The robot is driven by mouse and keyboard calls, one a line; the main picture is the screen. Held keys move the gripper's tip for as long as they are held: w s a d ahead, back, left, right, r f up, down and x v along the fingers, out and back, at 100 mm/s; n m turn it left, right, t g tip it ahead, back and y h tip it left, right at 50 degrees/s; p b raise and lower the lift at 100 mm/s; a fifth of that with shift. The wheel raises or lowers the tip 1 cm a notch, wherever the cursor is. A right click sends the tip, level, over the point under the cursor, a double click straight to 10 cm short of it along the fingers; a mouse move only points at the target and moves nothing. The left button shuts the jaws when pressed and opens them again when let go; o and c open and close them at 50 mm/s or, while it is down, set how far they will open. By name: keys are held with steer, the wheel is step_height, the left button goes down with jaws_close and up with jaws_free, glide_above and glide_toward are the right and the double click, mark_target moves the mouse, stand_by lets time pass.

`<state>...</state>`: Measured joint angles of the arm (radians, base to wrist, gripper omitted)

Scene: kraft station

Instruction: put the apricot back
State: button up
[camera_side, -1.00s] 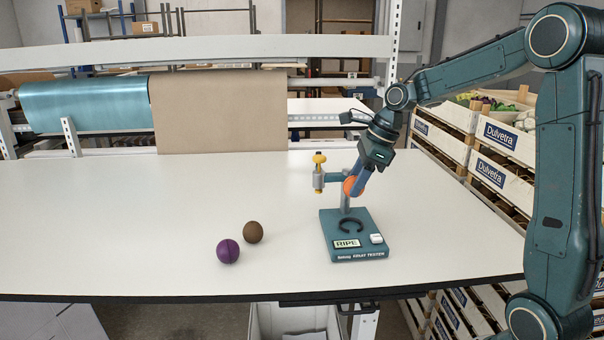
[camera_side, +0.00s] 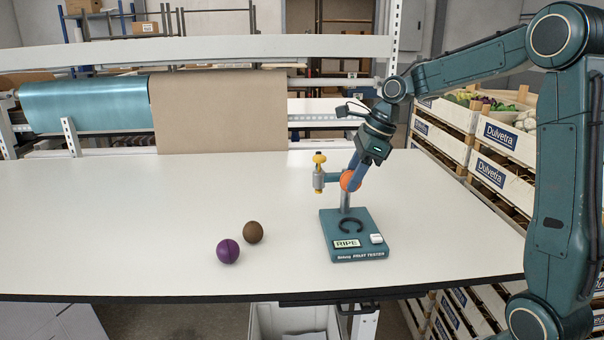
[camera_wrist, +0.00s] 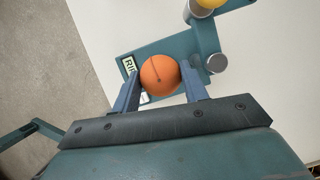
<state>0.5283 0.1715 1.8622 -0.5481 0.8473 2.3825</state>
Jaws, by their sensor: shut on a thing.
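The apricot (camera_wrist: 160,75) is a round orange fruit between the two blue fingers of my gripper (camera_wrist: 162,88) in the wrist view. In the side view my gripper (camera_side: 353,178) is shut on the apricot (camera_side: 346,181), which is partly covered by a finger. It is held in the air by the upper post of the fruit tester (camera_side: 355,254). The tester is a teal stand with a dark ring on its base, a small screen reading "RIPE" (camera_side: 346,244) and a plunger with a yellow knob (camera_side: 319,160). I cannot tell whether the apricot touches the post.
A purple fruit (camera_side: 228,251) and a brown fruit (camera_side: 253,232) lie on the white table (camera_side: 120,220) left of the tester. The table's left side is clear. Dulvetra crates (camera_side: 505,135) stand along the right. A brown paper sheet (camera_side: 220,110) hangs at the back.

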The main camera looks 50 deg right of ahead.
steer(key=w+a+f+n, duration=0.2)
steer(key=w+a+f, duration=0.1)
steer(key=a, duration=0.7)
steer(key=w+a+f+n+g+y, duration=0.1)
steer(key=w+a+f+n, duration=0.1)
steer(key=a, duration=0.8)
steer(key=shift+w+f+n+g, duration=0.3)
steer(key=shift+w+f+n, duration=0.1)
steer(key=shift+w+n, duration=0.5)
steer(key=shift+w+f, duration=0.1)
steer(key=shift+f, duration=2.65)
steer(key=shift+f, duration=0.75)
steer(key=o, duration=1.1)
steer(key=shift+o, duration=0.2)
steer(key=shift+r, duration=0.15)
